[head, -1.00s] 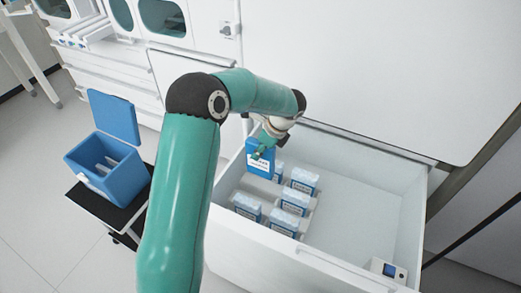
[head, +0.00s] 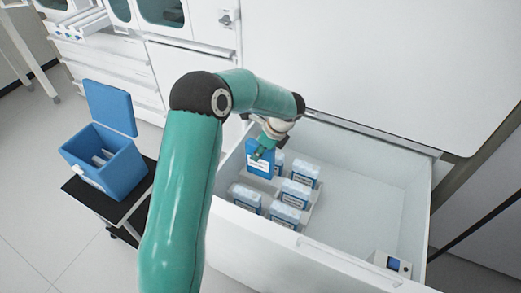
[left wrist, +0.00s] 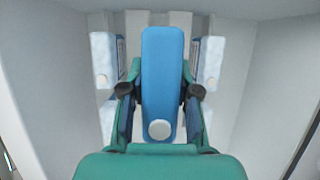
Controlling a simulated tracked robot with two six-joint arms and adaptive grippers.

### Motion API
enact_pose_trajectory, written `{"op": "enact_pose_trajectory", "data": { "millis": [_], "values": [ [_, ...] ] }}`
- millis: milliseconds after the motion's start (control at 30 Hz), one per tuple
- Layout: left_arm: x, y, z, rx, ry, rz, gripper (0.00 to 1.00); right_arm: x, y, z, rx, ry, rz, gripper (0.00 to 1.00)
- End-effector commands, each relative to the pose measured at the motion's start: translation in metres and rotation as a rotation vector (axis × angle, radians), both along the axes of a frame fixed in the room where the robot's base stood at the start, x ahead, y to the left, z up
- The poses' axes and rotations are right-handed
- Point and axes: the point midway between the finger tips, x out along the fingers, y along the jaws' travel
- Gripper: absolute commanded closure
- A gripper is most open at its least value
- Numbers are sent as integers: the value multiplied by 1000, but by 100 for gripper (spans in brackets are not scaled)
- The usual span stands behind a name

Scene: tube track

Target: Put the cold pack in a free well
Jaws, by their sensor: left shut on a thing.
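The cold pack (head: 261,162) is a blue, upright slab with a white label. My left gripper (head: 264,149) is shut on its upper end and holds it over the back left part of the open white drawer (head: 405,215). In the left wrist view the pack (left wrist: 162,75) stands between the two fingers (left wrist: 160,92), with a white round cap toward me. Several frosted blue packs, such as one at the back right (head: 306,173), stand in a pale rack in the drawer. The pack's lower end and the well beneath it are hidden. My right gripper is out of view.
A blue cool box (head: 118,172) with its lid open stands on a black cart at the left and holds pale inserts. The drawer's right floor is clear.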

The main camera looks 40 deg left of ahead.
Motion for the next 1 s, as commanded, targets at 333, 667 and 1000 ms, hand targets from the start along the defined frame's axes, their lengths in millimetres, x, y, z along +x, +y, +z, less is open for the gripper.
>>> {"op": "enact_pose_trajectory", "data": {
  "millis": [333,667,1000],
  "values": [
    [0,1,-19,1,0,0,100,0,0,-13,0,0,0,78],
    [-1,1,-34,0,-1,2,100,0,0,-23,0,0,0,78],
    [-1,2,-35,0,-1,3,100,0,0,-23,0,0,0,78]
  ]
}}
